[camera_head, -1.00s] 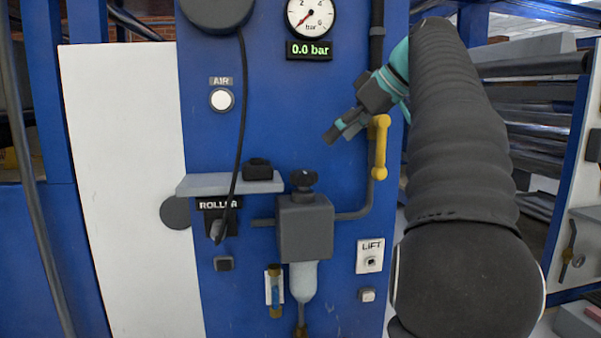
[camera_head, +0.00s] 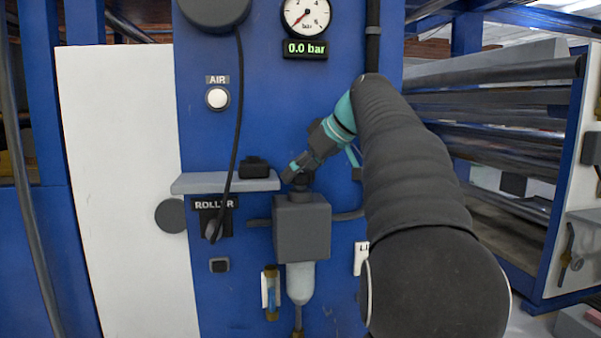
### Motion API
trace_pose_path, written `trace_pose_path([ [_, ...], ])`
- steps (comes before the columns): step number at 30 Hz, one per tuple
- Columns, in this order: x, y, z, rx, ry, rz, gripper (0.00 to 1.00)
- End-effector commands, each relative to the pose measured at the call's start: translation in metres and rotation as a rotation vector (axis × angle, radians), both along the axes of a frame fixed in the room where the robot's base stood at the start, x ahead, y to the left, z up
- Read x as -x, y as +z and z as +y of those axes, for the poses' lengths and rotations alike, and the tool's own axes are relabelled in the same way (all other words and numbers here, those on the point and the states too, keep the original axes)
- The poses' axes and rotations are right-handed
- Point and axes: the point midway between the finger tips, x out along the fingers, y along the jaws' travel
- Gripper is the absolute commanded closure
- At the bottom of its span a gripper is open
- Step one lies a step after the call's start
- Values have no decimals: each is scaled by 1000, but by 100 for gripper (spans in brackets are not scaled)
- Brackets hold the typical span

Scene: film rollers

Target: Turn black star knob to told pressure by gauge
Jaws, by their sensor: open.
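The black star knob (camera_head: 301,187) sits on top of the grey regulator block (camera_head: 302,228) on the blue panel, and is now mostly hidden by my gripper. My gripper (camera_head: 291,173) is open, with its fingertips just above and at the knob, tilted down to the left. I cannot tell whether the fingers touch the knob. The round gauge (camera_head: 307,13) above has its needle at the low end. The green digital readout (camera_head: 305,48) under it shows 0.0 bar.
A grey shelf (camera_head: 226,183) with a small black item (camera_head: 254,167) is close left of the knob. A black cable (camera_head: 238,110) hangs in front of the shelf. The white AIR button (camera_head: 217,98) is at upper left. My arm covers the yellow handle and part of the LIFT plate (camera_head: 361,258).

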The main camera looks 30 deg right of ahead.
Motion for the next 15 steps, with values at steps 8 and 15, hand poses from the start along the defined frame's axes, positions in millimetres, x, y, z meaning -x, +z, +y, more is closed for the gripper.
trace_pose_path([
  [8,0,0,0,0,0,0,48],
  [15,0,0,0,1,-2,0,74],
])
